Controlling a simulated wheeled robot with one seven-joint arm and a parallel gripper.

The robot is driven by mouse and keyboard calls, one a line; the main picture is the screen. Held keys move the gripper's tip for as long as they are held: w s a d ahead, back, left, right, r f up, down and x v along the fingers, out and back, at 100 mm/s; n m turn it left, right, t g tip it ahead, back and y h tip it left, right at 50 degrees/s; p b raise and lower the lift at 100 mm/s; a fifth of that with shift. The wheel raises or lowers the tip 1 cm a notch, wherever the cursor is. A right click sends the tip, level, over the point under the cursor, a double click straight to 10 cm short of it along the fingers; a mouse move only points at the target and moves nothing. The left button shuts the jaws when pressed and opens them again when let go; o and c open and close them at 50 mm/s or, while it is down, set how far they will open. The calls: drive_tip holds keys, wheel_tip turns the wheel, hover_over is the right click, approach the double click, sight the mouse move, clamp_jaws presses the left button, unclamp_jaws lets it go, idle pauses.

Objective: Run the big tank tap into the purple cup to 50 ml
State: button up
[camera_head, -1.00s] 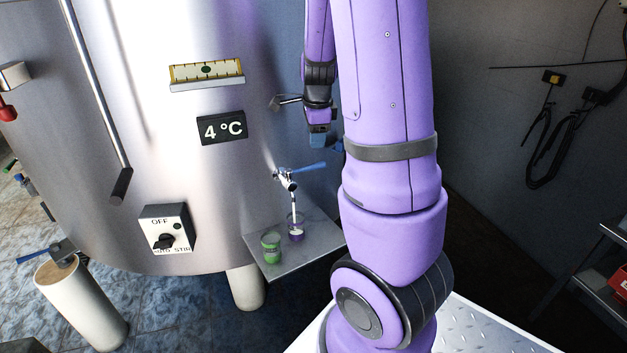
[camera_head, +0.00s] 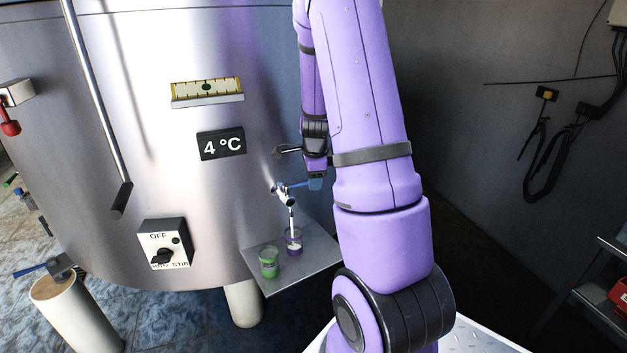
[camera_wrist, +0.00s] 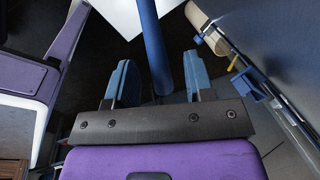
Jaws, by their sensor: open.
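The big tank's tap (camera_head: 283,193) has a blue lever (camera_head: 297,185) pointing right. A white stream runs from its spout into the purple cup (camera_head: 294,246), which stands upright on the shelf below. White liquid shows in the cup; its exact level is too small to read. My gripper (camera_head: 316,183) is at the lever's outer end. In the wrist view my gripper (camera_wrist: 159,80) is open, with the blue lever (camera_wrist: 152,45) between its two blue fingers. I cannot tell whether either finger touches it.
A green cup (camera_head: 268,262) stands left of the purple cup on the metal shelf (camera_head: 318,257). The steel tank wall (camera_head: 100,250) rises behind the tap. A switch box (camera_head: 163,245) and a 4 °C display (camera_head: 221,144) are on it. A wall with cables (camera_head: 540,160) is at right.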

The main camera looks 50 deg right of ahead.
drive_tip(key=shift+f, duration=0.5)
clamp_jaws()
drive_tip(key=shift+w+d+n+y, duration=0.15)
drive_tip(key=shift+w+d+n, duration=0.25)
drive_tip(key=shift+n, duration=0.45)
drive_tip(key=shift+w+d+n+y, duration=0.1)
drive_tip(key=shift+w+d+n, duration=0.1)
drive_tip(key=shift+w+n, duration=0.5)
drive_tip(key=shift+w+d+n+y, duration=0.15)
drive_tip(key=shift+w+d+n, duration=0.2)
drive_tip(key=shift+n, duration=0.6)
drive_tip(key=shift+w, duration=0.1)
unclamp_jaws()
drive_tip(key=shift+r, duration=0.1)
